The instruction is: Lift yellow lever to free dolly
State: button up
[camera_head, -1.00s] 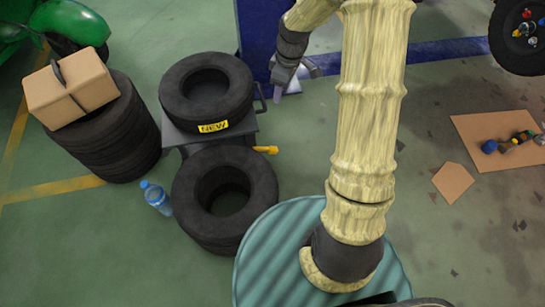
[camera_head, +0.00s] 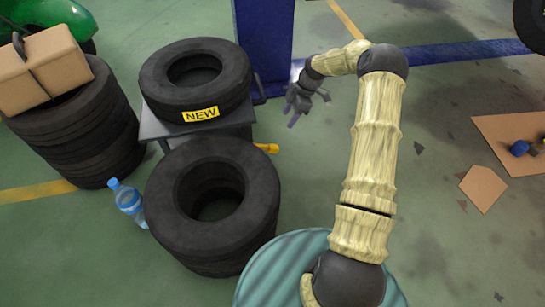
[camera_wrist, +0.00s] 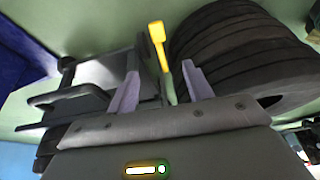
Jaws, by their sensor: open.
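The yellow lever (camera_head: 268,148) sticks out from the right side of the dolly (camera_head: 150,122), low between the two tires. In the wrist view the lever (camera_wrist: 158,45) stands ahead of my gripper, in line with the gap between its fingers. My gripper (camera_head: 307,107) is open and empty, up and to the right of the lever in the head view. Its two fingers (camera_wrist: 160,85) show in the wrist view and do not touch the lever. A tire with a yellow NEW label (camera_head: 196,82) lies on the dolly. The dolly's handle (camera_wrist: 70,97) shows at left in the wrist view.
Stacked tires (camera_head: 213,205) stand just in front of the dolly, close to the lever. Another stack (camera_head: 80,130) with a cardboard box (camera_head: 42,70) stands at left. A blue post (camera_head: 264,40) is behind. Floor right of the lever is clear.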

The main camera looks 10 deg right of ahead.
aim_at(273, 146)
jog(key=shift+w+d+f, duration=0.15)
jog(key=shift+d+f, duration=0.1)
jog(key=shift+f, duration=0.4)
jog(key=b+x, duration=1)
jog(key=x, duration=0.7)
jog(key=shift+a+f, duration=0.15)
grip_shut()
